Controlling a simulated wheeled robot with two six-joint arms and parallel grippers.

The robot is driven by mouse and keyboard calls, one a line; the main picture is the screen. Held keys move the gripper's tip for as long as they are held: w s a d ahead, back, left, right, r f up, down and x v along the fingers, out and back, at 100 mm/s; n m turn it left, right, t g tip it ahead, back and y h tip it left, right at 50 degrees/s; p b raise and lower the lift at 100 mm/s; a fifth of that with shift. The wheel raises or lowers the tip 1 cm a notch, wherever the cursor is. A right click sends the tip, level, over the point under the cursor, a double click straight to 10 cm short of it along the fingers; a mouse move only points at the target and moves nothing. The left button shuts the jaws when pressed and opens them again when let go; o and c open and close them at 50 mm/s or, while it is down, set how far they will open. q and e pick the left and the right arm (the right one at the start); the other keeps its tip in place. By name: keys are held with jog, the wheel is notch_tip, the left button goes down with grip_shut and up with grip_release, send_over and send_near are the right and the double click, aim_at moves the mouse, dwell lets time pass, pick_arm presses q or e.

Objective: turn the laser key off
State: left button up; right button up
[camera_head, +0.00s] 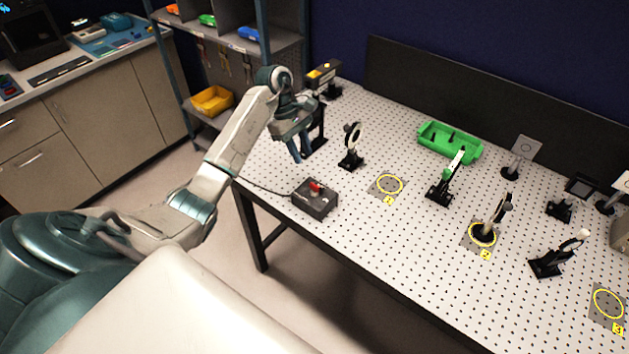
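The laser key is a small red knob (315,186) on top of a dark control box (314,200) near the left front edge of the perforated table. A cable runs from the box to the left. My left gripper (299,154) hangs above and behind the box, pointing down, with clear space between its fingers and the key. Its two blue fingers lie close together in this view, and any gap between them is too small to judge. The yellow and black laser unit (323,74) stands at the table's far left corner. My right gripper is out of view.
Black optic mounts (351,147) stand close to the right of my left gripper, with others (444,182) further right. A green tray (450,142) lies at the back. Yellow ring marks (390,184) are on the table. The surface between box and first ring is clear.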

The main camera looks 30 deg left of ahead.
aim_at(314, 184)
pick_arm(q)
jog(key=b+x, duration=0.8)
jog(key=x, duration=0.2)
jog(key=shift+f, duration=0.4)
jog(key=shift+c, duration=0.2)
grip_shut()
